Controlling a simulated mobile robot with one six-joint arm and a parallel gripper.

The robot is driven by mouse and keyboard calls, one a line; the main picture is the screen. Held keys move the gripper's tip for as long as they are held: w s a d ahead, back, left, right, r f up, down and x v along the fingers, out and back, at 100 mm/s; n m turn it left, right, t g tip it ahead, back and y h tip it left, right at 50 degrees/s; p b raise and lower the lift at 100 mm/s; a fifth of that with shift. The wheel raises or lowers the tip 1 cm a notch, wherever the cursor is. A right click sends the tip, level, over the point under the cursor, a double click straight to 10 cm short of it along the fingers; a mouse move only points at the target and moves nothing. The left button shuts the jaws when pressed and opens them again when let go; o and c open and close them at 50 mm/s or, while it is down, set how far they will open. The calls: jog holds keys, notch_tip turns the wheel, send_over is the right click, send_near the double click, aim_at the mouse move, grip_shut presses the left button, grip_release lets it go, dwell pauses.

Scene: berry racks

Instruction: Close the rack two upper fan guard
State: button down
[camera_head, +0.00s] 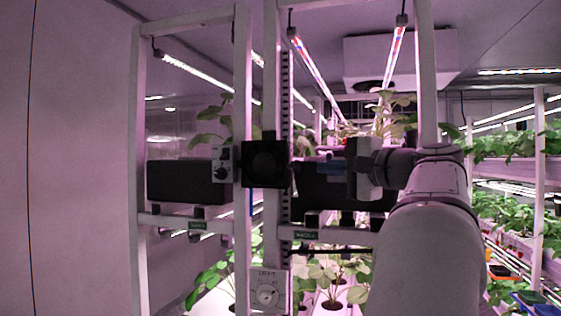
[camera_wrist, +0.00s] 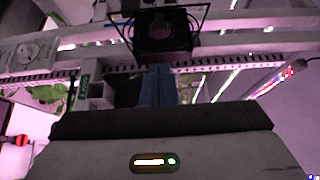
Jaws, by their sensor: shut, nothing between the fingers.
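A black square fan (camera_head: 265,163) is fixed to the rack upright in the head view, left of my gripper. In the wrist view the fan (camera_wrist: 163,31) is at the top middle. A thin dark guard frame (camera_wrist: 203,18) stands out around the fan, wider than its housing; its exact angle is hard to tell. My gripper (camera_head: 322,166) is shut and empty, just right of the fan in the head view. Its blue fingers (camera_wrist: 157,84) point up toward the fan in the wrist view, and I see no clear contact with the frame.
A green label (camera_head: 307,234) is on the crossbar below. A dial box (camera_head: 266,290) hangs on the upright, and a small switch box (camera_head: 222,164) is left of the fan. Leafy plants stand below and behind. Another planted rack (camera_head: 540,190) is on the right.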

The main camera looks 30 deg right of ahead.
aim_at(292, 165)
jog(key=a, duration=0.1)
jog(key=w+a, duration=0.1)
jog(key=shift+w+a, duration=0.25)
jog(key=shift+a, duration=0.05)
